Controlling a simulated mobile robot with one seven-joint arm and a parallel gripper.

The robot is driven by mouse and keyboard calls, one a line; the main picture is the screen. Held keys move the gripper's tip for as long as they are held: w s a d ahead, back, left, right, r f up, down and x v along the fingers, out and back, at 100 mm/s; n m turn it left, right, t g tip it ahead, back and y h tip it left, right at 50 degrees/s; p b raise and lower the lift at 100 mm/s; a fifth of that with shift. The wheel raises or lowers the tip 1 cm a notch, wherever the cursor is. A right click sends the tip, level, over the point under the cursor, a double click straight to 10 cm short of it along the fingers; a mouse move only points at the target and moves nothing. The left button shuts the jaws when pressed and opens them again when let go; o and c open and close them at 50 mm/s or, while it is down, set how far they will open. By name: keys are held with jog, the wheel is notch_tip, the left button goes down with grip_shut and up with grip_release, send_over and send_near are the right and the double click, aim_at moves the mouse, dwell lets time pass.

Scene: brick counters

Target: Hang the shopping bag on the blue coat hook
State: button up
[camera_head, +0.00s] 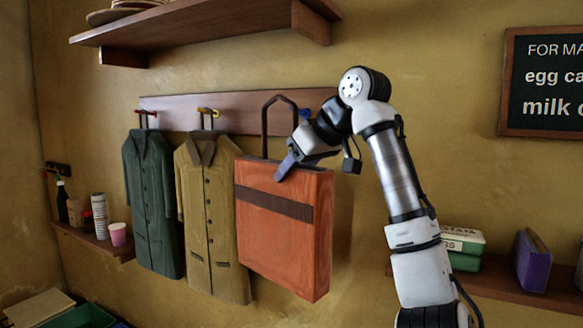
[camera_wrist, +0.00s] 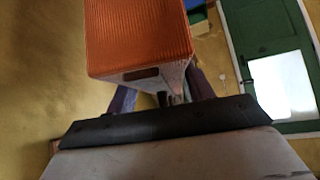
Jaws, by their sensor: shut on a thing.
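The orange shopping bag (camera_head: 285,235) with a brown stripe hangs upright from my gripper, in front of the coat rack's right part. Its dark handle loop (camera_head: 265,125) stands up above it. The blue coat hook (camera_head: 305,114) shows just right of the loop's top, partly hidden by my arm. The loop looks beside the hook; I cannot tell their depth apart. My gripper (camera_head: 286,168) is shut at the bag's top edge. In the wrist view the bag (camera_wrist: 140,40) rises beyond the fingertips (camera_wrist: 165,95).
The wooden rack (camera_head: 235,105) carries a green coat (camera_head: 152,200) on a red hook and a tan coat (camera_head: 212,220) on a yellow hook, close left of the bag. A shelf (camera_head: 200,25) overhangs above. A lower shelf (camera_head: 500,287) with boxes is at right.

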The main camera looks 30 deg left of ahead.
jog(key=w+f+p, duration=0.1)
jog(key=w+p, duration=0.2)
jog(key=w, duration=0.5)
jog(key=shift+a+f+p, duration=0.25)
jog(key=shift+f+p, duration=0.05)
dwell(0.5)
jog(key=shift+w, duration=0.15)
dwell(0.4)
jog(key=o, duration=1.5)
jog(key=shift+o, duration=0.2)
jog(key=v, duration=1.4)
jog(key=shift+b, duration=0.4)
jog(key=shift+f, duration=0.1)
